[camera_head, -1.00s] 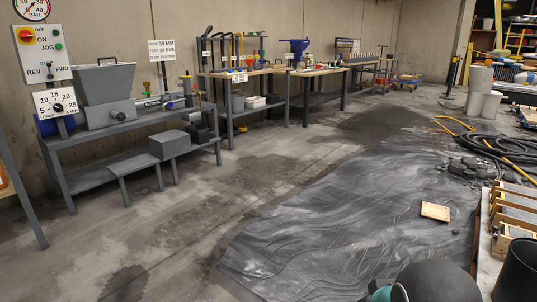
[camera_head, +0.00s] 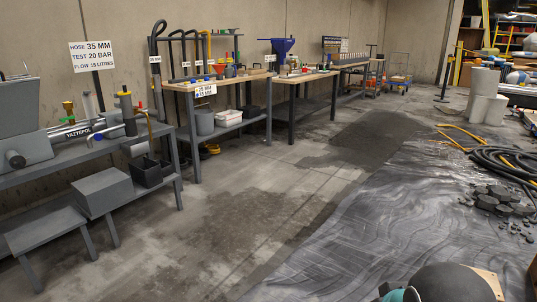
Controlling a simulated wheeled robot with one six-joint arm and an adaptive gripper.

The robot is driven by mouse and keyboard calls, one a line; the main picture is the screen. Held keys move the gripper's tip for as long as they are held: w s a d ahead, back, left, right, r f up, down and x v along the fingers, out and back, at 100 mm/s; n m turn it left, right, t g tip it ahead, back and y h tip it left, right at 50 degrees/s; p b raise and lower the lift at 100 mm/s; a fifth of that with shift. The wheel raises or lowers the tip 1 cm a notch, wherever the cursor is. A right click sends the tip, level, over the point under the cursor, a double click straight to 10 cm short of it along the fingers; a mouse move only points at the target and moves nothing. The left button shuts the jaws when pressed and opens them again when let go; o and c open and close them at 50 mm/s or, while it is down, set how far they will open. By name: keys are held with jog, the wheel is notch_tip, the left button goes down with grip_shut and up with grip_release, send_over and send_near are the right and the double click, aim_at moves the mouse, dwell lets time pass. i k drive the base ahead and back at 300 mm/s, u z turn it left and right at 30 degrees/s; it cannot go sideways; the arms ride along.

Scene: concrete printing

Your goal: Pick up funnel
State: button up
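Small red and green items (camera_head: 219,68) stand on the nearer bench, too small to make out. My gripper is not in view. Only a dark rounded part and a teal ring of my own arm show at the bottom edge.
A grey pump bench (camera_head: 75,150) with a low step (camera_head: 45,230) stands at the left. Bare concrete floor (camera_head: 215,225) lies before the benches. A wrinkled dark sheet (camera_head: 390,225) covers the right floor, with dark round lumps (camera_head: 490,198) and coiled hoses (camera_head: 505,163).

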aim_at(219, 68)
jog(key=u, duration=0.05)
jog(key=i, duration=2.25)
jog(key=u, duration=0.5)
jog(key=i, duration=2.4)
jog(key=u, duration=0.6)
jog(key=i, duration=1.2)
jog(key=u, duration=0.1)
